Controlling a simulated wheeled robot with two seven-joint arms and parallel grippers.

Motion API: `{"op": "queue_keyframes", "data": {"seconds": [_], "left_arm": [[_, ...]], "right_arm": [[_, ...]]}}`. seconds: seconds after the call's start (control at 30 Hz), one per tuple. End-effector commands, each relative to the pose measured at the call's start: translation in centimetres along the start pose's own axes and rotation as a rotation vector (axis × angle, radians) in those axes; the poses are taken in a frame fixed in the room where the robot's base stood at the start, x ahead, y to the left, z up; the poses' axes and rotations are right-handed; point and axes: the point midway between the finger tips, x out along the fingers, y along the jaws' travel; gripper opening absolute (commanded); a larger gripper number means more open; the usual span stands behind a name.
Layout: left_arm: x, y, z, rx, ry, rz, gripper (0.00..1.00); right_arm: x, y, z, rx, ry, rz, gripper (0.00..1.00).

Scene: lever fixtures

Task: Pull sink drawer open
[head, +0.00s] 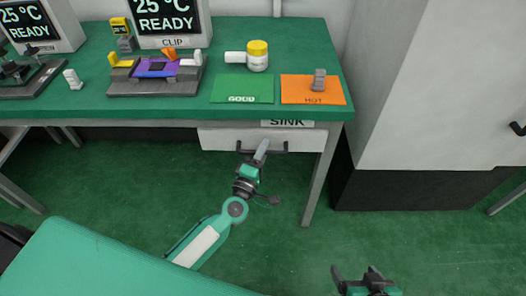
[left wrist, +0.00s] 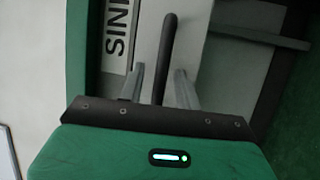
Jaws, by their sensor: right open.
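The white sink drawer (head: 220,139) sits under the green tabletop, with a SINK label (head: 287,123) above it. Its front looks about flush with the table edge. Its dark bar handle (head: 277,151) is partly hidden by my left gripper (head: 263,146). In the left wrist view the handle (left wrist: 168,45) runs between the two grey fingers, with a visible gap on the left finger's side. The left gripper looks open around the handle. My right gripper (head: 358,274) is open and empty, low at the bottom right, away from the drawer.
The table (head: 310,55) holds a green GOOD mat (head: 243,88), an orange HOT mat (head: 312,95) with a grey piece, a yellow-lidded jar (head: 257,56) and a clip fixture (head: 155,85). A white cabinet (head: 440,90) stands at right. The floor before the drawer is clear.

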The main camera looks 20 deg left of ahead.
Motion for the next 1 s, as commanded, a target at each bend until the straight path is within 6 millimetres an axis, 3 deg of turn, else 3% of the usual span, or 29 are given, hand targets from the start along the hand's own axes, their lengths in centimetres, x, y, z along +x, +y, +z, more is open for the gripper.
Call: {"op": "queue_keyframes", "data": {"seconds": [0.1, 0.27, 0.67, 0.87, 1.0], "left_arm": [[0.0, 0.0, 0.0, 0.000, 0.000, 0.000, 0.30], [0.0, 0.0, 0.0, 0.000, 0.000, 0.000, 0.00], [-0.9, 0.2, 0.4, 0.000, 0.000, -0.002, 0.00], [-3.8, 0.8, 1.6, -0.001, -0.001, -0.004, 0.00], [-7.0, 1.4, 2.9, -0.001, -0.002, -0.005, 0.00]], "right_arm": [[0.0, 0.0, -0.1, 0.000, 0.002, 0.000, 0.79], [0.0, 0.0, -0.1, 0.000, 0.005, 0.000, 0.79], [-0.1, -0.1, -0.1, 0.002, -0.007, 0.000, 0.79], [-0.8, 0.8, 0.1, 0.003, -0.067, 0.023, 0.79], [-1.5, 1.5, 0.4, 0.006, -0.122, 0.042, 0.79]]}}
